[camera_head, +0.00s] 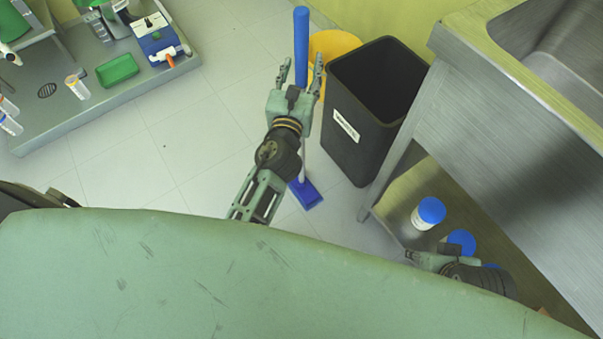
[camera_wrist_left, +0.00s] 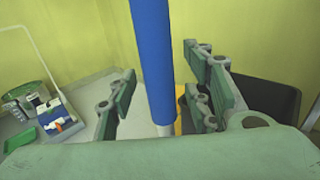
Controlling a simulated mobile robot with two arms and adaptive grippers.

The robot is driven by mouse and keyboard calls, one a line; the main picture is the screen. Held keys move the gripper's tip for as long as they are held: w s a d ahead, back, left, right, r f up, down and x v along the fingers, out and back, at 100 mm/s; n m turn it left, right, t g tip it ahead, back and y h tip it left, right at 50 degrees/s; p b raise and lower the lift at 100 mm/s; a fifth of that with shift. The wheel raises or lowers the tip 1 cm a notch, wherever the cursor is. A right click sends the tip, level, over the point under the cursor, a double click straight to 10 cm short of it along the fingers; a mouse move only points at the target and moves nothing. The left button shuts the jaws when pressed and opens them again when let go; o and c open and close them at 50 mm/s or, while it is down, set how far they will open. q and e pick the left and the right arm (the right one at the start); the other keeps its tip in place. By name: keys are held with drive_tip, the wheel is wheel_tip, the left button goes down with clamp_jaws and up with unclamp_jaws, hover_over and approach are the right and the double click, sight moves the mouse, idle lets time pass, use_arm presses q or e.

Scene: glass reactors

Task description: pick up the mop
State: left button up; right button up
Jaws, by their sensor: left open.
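The mop stands upright, with a blue handle (camera_head: 301,38), a pale shaft and a blue foot (camera_head: 306,194) on the floor. My left gripper (camera_head: 301,70) is open at the handle, with one finger on each side of it. The left wrist view shows the blue handle (camera_wrist_left: 151,50) running between the open fingers, with a gap on both sides. The gripper hides part of the mop in the head view. My right gripper (camera_head: 428,261) is low at the right, partly hidden by my green body, and its fingers are unclear.
A black bin (camera_head: 365,130) stands close right of the mop, with a yellow round object (camera_head: 335,45) behind it. A steel sink table (camera_head: 490,110) is at the right, with a blue-capped bottle (camera_head: 428,213) on its lower shelf.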

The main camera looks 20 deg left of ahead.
use_arm(q)
drive_tip(key=c, duration=1.1)
drive_tip(key=shift+r, duration=0.1)
clamp_jaws()
drive_tip(key=shift+r, duration=0.2)
